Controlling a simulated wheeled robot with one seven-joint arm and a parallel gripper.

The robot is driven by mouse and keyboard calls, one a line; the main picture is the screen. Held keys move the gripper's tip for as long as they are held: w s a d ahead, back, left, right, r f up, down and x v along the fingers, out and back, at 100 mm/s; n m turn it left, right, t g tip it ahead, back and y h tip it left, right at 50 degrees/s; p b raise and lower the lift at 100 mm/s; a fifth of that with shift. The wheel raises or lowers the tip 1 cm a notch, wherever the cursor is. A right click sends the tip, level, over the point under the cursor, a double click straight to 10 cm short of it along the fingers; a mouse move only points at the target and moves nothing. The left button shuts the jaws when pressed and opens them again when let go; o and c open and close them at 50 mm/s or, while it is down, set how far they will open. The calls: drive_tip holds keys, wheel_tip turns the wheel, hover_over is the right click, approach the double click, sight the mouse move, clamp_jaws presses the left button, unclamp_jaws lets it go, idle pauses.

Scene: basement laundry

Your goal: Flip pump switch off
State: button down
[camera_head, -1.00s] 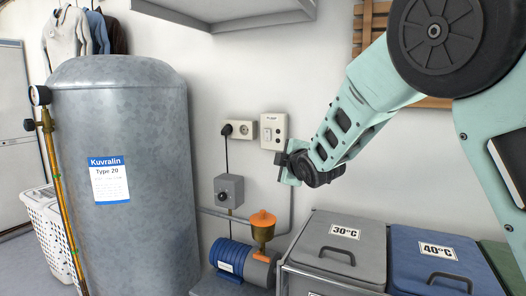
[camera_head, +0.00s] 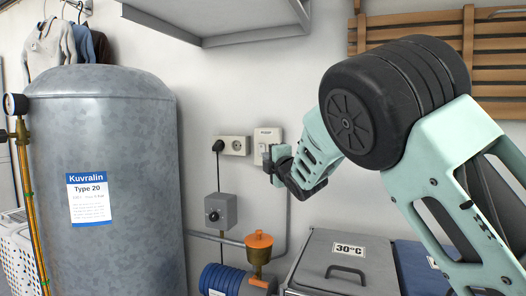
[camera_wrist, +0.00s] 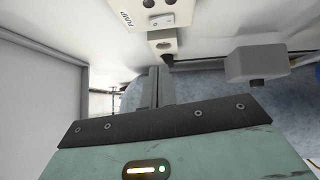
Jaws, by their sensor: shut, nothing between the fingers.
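The pump switch plate (camera_head: 268,134) is a cream wall plate labelled PUMP. In the head view my gripper covers its lower part, so the switch is hidden there. In the wrist view the plate shows at the top edge, with a white rocker (camera_wrist: 163,21) beside the PUMP label. I cannot tell which way the rocker is set. My gripper (camera_head: 265,155) is shut and empty, in front of the plate's lower part. In the wrist view its fingers (camera_wrist: 155,80) point toward the wall, apart from the rocker in the picture. I cannot tell whether they touch the plate.
A socket with a black plug (camera_head: 232,146) sits left of the plate, above a grey control box (camera_head: 220,211). A large grey tank (camera_head: 105,180) stands left. The blue pump (camera_head: 222,279) and lidded bins (camera_head: 335,262) are below. A shelf (camera_head: 215,22) overhangs above.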

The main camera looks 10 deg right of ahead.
approach(259, 147)
drive_tip(key=w+a, duration=0.2)
drive_tip(key=a, duration=0.1)
drive_tip(key=shift+w+d+r, duration=0.1)
drive_tip(key=shift+w+d, duration=0.15)
drive_tip(key=shift+w, duration=0.35)
drive_tip(key=shift+w+d+r, duration=0.1)
drive_tip(key=shift+w+d, duration=0.15)
drive_tip(key=shift+w, duration=0.3)
drive_tip(key=shift+w+d+r, duration=0.1)
drive_tip(key=shift+w+d, duration=0.35)
drive_tip(key=shift+w, duration=0.3)
drive_tip(key=shift+r+p, duration=0.1)
drive_tip(key=shift+p, duration=0.25)
drive_tip(key=shift+w+d+r+p, duration=0.1)
drive_tip(key=shift+r+p, duration=0.05)
drive_tip(key=shift+p, duration=0.3)
